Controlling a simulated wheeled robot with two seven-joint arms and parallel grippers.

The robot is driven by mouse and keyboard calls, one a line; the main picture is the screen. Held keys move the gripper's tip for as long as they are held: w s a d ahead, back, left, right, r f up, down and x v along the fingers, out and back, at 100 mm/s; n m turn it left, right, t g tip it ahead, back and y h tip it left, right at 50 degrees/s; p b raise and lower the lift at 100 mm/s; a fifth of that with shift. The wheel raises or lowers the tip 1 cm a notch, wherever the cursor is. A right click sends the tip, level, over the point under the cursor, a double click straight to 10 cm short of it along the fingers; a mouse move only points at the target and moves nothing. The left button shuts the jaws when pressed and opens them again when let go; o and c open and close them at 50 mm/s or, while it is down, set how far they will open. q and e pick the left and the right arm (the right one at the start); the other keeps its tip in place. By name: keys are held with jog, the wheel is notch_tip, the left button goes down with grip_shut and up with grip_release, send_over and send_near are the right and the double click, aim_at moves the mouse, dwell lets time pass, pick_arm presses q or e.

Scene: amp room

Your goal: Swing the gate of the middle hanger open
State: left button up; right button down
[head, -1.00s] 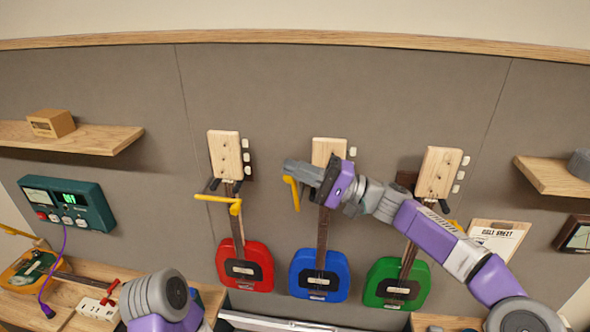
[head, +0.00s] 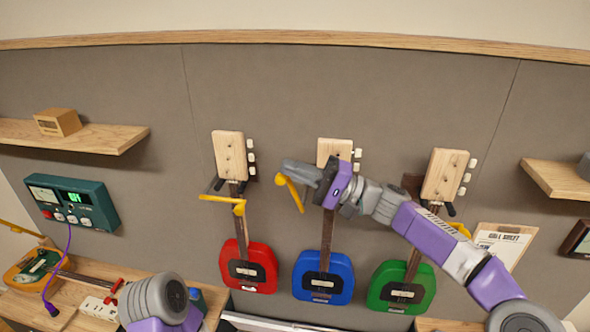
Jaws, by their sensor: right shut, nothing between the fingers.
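The blue guitar (head: 323,280) hangs in the middle of the wall, its pale headstock (head: 333,150) partly behind my right gripper. The yellow gate (head: 291,193) of the middle hanger sticks out to the left of the neck and slants down to the right. My right gripper (head: 287,170) is shut, with its grey fingertips at the upper end of this gate; I cannot tell whether they touch it. The middle hanger's body is hidden behind the gripper. My left arm (head: 157,300) shows at the bottom left, but its gripper is not seen.
A red guitar (head: 248,268) hangs left, with its yellow gate (head: 221,200) lying across the neck. A green guitar (head: 401,288) hangs right, its gate partly behind my right arm.

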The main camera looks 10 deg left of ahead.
jog(key=d+r, duration=0.7)
jog(key=d, duration=0.4)
jog(key=shift+s+d+r, duration=0.35)
jog(key=shift+s, duration=0.1)
